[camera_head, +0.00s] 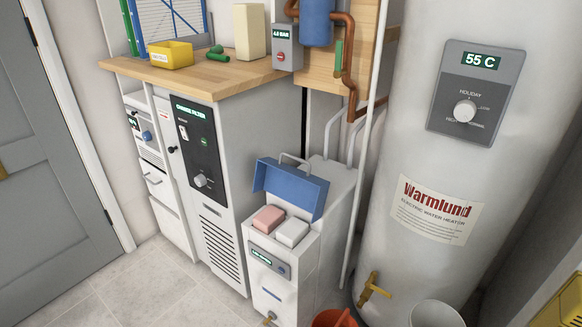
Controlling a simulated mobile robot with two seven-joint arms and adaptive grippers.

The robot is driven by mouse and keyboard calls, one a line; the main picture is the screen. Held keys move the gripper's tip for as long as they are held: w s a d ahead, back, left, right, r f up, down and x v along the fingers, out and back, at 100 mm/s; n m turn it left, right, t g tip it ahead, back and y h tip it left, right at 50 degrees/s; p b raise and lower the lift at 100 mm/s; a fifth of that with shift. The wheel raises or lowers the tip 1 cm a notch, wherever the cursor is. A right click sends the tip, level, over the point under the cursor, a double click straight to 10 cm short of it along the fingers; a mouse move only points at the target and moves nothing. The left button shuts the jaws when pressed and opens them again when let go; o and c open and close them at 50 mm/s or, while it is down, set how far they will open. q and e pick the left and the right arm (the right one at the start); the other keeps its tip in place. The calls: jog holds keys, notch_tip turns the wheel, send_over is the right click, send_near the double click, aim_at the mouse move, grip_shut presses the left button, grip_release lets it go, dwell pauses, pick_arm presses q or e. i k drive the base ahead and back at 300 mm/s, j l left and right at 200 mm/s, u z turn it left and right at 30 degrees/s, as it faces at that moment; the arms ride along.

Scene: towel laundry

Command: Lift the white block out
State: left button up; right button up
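The white block (292,232) sits in the top opening of a white floor-standing unit (283,285). A pink block (268,218) sits beside it on the left. The unit's blue lid (290,188) stands open behind both blocks. The lower parts of both blocks are hidden inside the unit. Neither of my grippers shows in the head view.
A wooden counter (225,75) with a yellow bin (171,54) stands behind and left. The water heater (400,160) rises close on the right. An orange bucket (333,318) and a white bucket (436,314) stand in front. Tiled floor (140,290) is clear at left.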

aim_at(293, 232)
jog(key=i+j+z, duration=0.35)
jog(key=j, duration=0.3)
jog(key=i+j+z, duration=0.15)
jog(key=i+j, duration=0.15)
jog(key=i+j+z, duration=0.2)
jog(key=j, duration=0.25)
